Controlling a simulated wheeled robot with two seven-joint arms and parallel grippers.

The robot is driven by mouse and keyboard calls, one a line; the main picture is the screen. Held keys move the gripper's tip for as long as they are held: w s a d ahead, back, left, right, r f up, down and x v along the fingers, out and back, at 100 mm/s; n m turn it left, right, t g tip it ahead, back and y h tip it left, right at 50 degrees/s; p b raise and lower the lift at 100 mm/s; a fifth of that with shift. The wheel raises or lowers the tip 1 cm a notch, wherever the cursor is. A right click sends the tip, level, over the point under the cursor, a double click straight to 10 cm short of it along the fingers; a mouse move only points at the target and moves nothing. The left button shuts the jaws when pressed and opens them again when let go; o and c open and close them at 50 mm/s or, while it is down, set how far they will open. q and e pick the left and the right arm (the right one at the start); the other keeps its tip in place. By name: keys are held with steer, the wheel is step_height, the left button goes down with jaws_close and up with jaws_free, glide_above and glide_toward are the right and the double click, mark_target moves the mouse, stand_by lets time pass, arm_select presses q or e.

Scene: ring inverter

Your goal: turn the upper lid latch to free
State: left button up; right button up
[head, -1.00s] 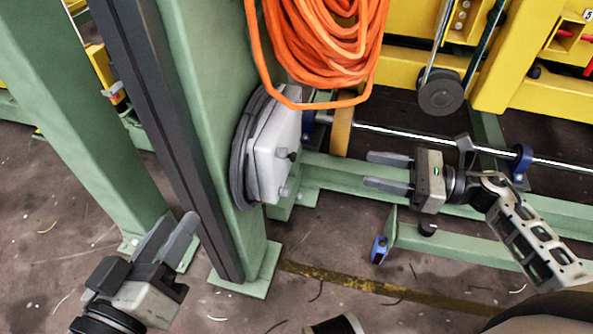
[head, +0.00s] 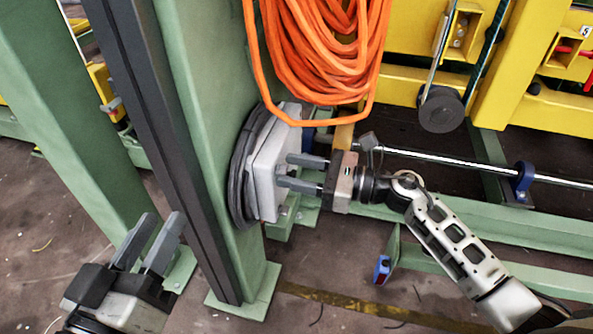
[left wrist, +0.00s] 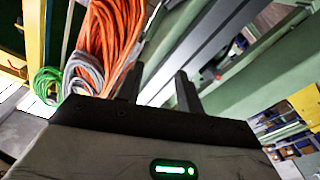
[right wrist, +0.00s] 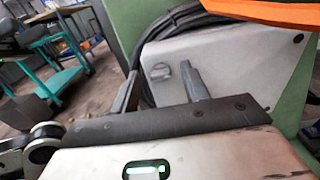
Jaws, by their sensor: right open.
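The grey box (head: 265,180) with its pale lid is mounted on the green column. My right gripper (head: 284,171) is open, its two fingers pointing left at the lid face; contact cannot be told. In the right wrist view, a small grey latch knob (right wrist: 160,72) on the lid (right wrist: 225,58) shows between the two fingers (right wrist: 162,88), and a small dark spot (right wrist: 298,38) lies near the lid's far corner. I cannot tell whether this knob is the upper latch; the fingers hide part of the lid in the head view. My left gripper (head: 147,229) is open and empty, low left of the column.
An orange cable coil (head: 325,55) hangs just above the box. The green column (head: 205,120) stands between my grippers. A metal rod (head: 450,160) and green rails (head: 470,222) run behind my right arm. Floor is open at the lower middle.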

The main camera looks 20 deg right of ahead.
jaws_close()
steer(key=c, duration=1)
jaws_free()
